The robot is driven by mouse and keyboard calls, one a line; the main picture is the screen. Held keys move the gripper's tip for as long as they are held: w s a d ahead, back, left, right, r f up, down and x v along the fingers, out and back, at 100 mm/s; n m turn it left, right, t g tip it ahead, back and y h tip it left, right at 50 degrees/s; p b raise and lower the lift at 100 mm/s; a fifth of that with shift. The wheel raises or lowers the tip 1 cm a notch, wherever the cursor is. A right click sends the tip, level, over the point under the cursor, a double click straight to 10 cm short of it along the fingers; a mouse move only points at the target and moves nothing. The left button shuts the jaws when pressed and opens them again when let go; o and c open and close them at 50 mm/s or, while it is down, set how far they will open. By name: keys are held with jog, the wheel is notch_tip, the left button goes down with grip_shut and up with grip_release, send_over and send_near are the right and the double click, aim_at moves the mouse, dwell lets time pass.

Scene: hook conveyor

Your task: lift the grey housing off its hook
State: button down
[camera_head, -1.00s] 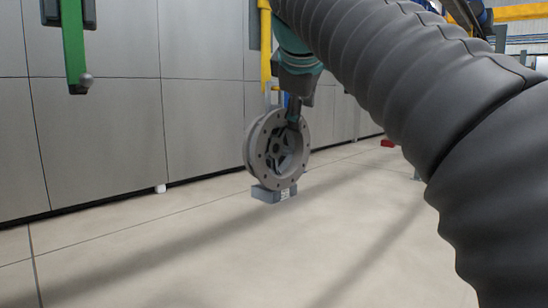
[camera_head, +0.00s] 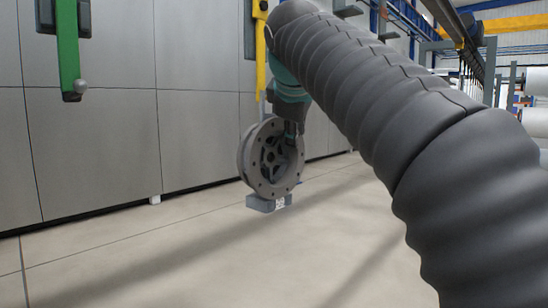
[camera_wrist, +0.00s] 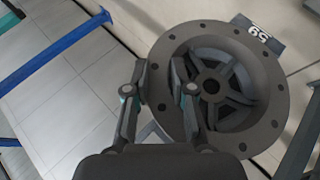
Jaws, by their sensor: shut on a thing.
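The grey housing (camera_head: 250,174) is a round, flanged wheel-like part with bolt holes and inner spokes. It hangs upright below a yellow hanger (camera_head: 260,60) with a thin grey hook (camera_head: 262,107) at its top. I cannot tell whether the hook still bears it. My gripper (camera_head: 292,130) is shut on the housing's upper right rim. In the wrist view, my gripper (camera_wrist: 162,85) has one finger on each side of the housing's rim (camera_wrist: 268,105). The inside of the housing is partly hidden by a finger.
A grey block with a label (camera_head: 268,203) is under the housing; the wrist view shows a "59" plate (camera_wrist: 258,36). A green hanger (camera_head: 68,50) is at the left. Grey wall panels (camera_head: 105,140) stand behind. The floor (camera_head: 200,260) in front is clear.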

jog(key=shift+r, duration=0.1)
jog(key=s+d+r+p, duration=0.1)
jog(key=s+d+r, duration=0.4)
jog(key=s+d, duration=0.6)
jog(key=shift+d+p, duration=0.3)
jog(key=shift+d, duration=1.3)
jog(key=shift+s+r, duration=0.1)
jog(key=shift+r, duration=0.05)
jog(key=shift+d, duration=0.1)
jog(key=s+d, duration=0.4)
jog(key=d, duration=0.1)
dwell(0.5)
